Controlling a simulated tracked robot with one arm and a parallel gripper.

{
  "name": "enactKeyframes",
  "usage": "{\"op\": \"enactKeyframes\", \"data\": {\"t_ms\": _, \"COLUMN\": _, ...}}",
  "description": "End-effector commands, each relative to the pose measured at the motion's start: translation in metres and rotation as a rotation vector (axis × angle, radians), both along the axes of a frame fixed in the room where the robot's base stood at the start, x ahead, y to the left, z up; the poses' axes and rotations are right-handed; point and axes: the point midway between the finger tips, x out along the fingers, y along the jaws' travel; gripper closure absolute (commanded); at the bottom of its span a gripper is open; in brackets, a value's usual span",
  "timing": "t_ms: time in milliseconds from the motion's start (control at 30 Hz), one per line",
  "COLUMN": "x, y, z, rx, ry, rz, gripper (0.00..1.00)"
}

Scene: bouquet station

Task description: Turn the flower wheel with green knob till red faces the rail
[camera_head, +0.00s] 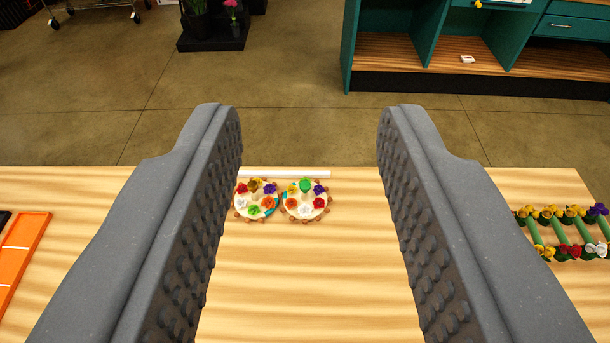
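Two round flower wheels with wooden pegs around their rims lie side by side near the table's far edge, their rims touching or nearly so. The right wheel (305,197) has a larger green piece (305,186), possibly the green knob, on its side facing the rail, with yellow, purple, red, white and orange-red flowers around. The left wheel (257,199) has a brown-gold piece on its rail side, a red flower (241,188) at its upper left and a green flower at its front. The white rail (285,174) runs behind both. My gripper (308,112) is open and empty.
An orange tray (22,245) lies at the table's left. A rack of flowers (565,232) on green bars is at the right. The table in front of the wheels is clear. Teal shelving (395,48) stands beyond the table.

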Motion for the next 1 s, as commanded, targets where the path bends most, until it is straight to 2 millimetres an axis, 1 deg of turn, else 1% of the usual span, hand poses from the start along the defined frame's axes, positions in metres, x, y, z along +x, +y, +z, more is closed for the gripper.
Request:
{"op": "enactKeyframes", "data": {"t_ms": 100, "x": 0.000, "y": 0.000, "z": 0.000, "rx": 0.000, "ry": 0.000, "rz": 0.000, "gripper": 0.64}}
{"op": "enactKeyframes", "data": {"t_ms": 133, "x": 0.000, "y": 0.000, "z": 0.000, "rx": 0.000, "ry": 0.000, "rz": 0.000, "gripper": 0.61}}
{"op": "enactKeyframes", "data": {"t_ms": 167, "x": 0.000, "y": 0.000, "z": 0.000, "rx": 0.000, "ry": 0.000, "rz": 0.000, "gripper": 0.53}}
{"op": "enactKeyframes", "data": {"t_ms": 267, "x": 0.004, "y": 0.000, "z": 0.000, "rx": 0.003, "ry": 0.007, "rz": -0.002, "gripper": 0.52}}
{"op": "enactKeyframes", "data": {"t_ms": 367, "x": 0.018, "y": 0.001, "z": -0.005, "rx": 0.012, "ry": 0.032, "rz": -0.006, "gripper": 0.52}}
{"op": "enactKeyframes", "data": {"t_ms": 467, "x": 0.041, "y": 0.002, "z": -0.014, "rx": 0.031, "ry": 0.080, "rz": -0.017, "gripper": 0.52}}
{"op": "enactKeyframes", "data": {"t_ms": 667, "x": 0.099, "y": 0.006, "z": -0.043, "rx": 0.076, "ry": 0.199, "rz": -0.055, "gripper": 0.52}}
{"op": "enactKeyframes", "data": {"t_ms": 833, "x": 0.145, "y": 0.007, "z": -0.073, "rx": 0.113, "ry": 0.296, "rz": -0.095, "gripper": 0.52}}
{"op": "enactKeyframes", "data": {"t_ms": 1000, "x": 0.188, "y": 0.010, "z": -0.109, "rx": 0.148, "ry": 0.392, "rz": -0.144, "gripper": 0.52}}
